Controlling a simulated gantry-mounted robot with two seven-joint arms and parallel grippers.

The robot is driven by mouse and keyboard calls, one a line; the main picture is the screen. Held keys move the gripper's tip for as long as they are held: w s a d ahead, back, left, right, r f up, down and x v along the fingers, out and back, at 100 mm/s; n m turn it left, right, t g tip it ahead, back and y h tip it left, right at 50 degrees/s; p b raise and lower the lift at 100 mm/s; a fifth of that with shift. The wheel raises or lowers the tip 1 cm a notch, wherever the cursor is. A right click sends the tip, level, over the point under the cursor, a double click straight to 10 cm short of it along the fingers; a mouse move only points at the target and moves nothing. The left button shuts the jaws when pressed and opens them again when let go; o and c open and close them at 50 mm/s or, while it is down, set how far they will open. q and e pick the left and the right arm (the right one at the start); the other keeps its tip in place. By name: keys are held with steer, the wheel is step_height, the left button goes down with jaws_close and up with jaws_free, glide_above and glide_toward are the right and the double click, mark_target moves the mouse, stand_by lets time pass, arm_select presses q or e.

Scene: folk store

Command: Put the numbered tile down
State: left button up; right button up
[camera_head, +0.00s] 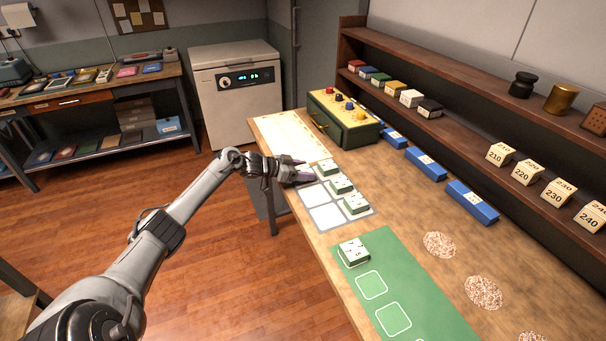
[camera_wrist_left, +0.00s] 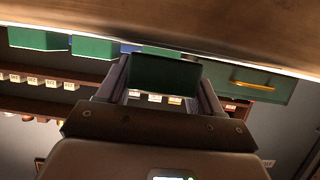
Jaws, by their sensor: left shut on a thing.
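My left gripper (camera_head: 304,172) is at the far end of the pale tile grid (camera_head: 327,216), low over the table. It is shut on a green-and-white numbered tile (camera_head: 327,168). In the left wrist view the dark green side of this tile (camera_wrist_left: 165,75) sits between the two fingers. It is close to the table surface; whether it touches is unclear. Two more numbered tiles, one (camera_head: 341,187) beside it and one (camera_head: 356,205) nearer, stand in the same column of the grid. Another tile (camera_head: 353,253) stands on the green mat (camera_head: 388,265). My right gripper is out of view.
A green box with a yellow top (camera_head: 343,119) and a handle stands just beyond the grid. Several blue blocks (camera_head: 426,165) line the table's back, below a wooden shelf (camera_head: 468,98) with numbered blocks. Two grid cells and the green mat's outlined squares are bare.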

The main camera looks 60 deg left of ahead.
arm_select(q)
steer(key=shift+f, duration=0.25)
steer(key=shift+f, duration=0.1)
steer(key=o, duration=1.2)
steer(key=shift+c, duration=0.2)
steer(key=p+v, duration=0.4)
steer(key=v, duration=0.8)
